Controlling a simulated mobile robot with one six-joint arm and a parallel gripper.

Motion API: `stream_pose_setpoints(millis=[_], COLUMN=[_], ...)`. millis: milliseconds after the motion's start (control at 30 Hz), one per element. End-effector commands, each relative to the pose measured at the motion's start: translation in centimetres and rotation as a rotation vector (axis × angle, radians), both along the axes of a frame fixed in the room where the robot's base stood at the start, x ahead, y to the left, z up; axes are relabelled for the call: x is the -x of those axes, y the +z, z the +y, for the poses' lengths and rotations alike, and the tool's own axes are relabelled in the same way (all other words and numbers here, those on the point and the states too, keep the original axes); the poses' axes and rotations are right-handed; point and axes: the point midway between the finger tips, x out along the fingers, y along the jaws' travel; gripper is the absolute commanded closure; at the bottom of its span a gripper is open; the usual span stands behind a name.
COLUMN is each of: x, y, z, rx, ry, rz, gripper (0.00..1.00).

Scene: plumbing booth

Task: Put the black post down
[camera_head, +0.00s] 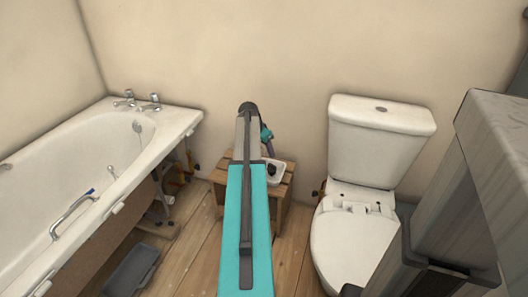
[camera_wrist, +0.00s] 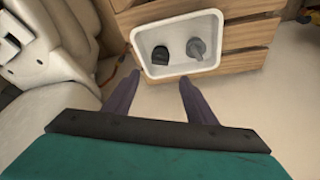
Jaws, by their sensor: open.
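The black post (camera_wrist: 161,53) is in the left half of a white tray (camera_wrist: 149,69), seen nearly end on in the wrist view. How far it stands upright is hard to tell. A grey fitting (camera_wrist: 196,49) is beside it on the right, apart from it. My gripper (camera_wrist: 160,80) is open, its two fingers spread and empty at the tray's near edge. The black post is beyond the fingertips and apart from them. In the head view the white tray (camera_head: 278,176) shows with a small dark thing in it, and my arm hides part of it.
The tray is on a slatted wooden crate (camera_head: 287,190) against the wall. A white toilet (camera_head: 381,130) stands close on the right. A bathtub (camera_head: 60,170) with exposed pipes is on the left. A grey bin-like tray (camera_head: 130,270) lies on the wooden floor (camera_head: 185,250).

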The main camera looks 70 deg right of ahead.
Motion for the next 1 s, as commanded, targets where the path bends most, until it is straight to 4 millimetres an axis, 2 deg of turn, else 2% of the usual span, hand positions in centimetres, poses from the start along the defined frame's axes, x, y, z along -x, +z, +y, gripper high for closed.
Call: stream_pose_setpoints(millis=[367, 467, 567, 667, 767, 1000], x=[-0.3, -1.2, -3.1, -5.6, -8.5, -14.2], y=[-0.2, -1.1, -2.7, -5.0, -7.8, -14.3], z=[0.2, 1.2, 3.0, 5.9, 9.6, 19.6], rx=[-0.002, -0.014, -0.034, -0.065, -0.103, -0.198], ry=[0.006, 0.029, 0.078, 0.148, 0.238, 0.461], rz=[0.001, 0.005, 0.014, 0.027, 0.043, 0.089], gripper=[0.49, 0.49, 0.49, 0.49, 0.49, 0.49])
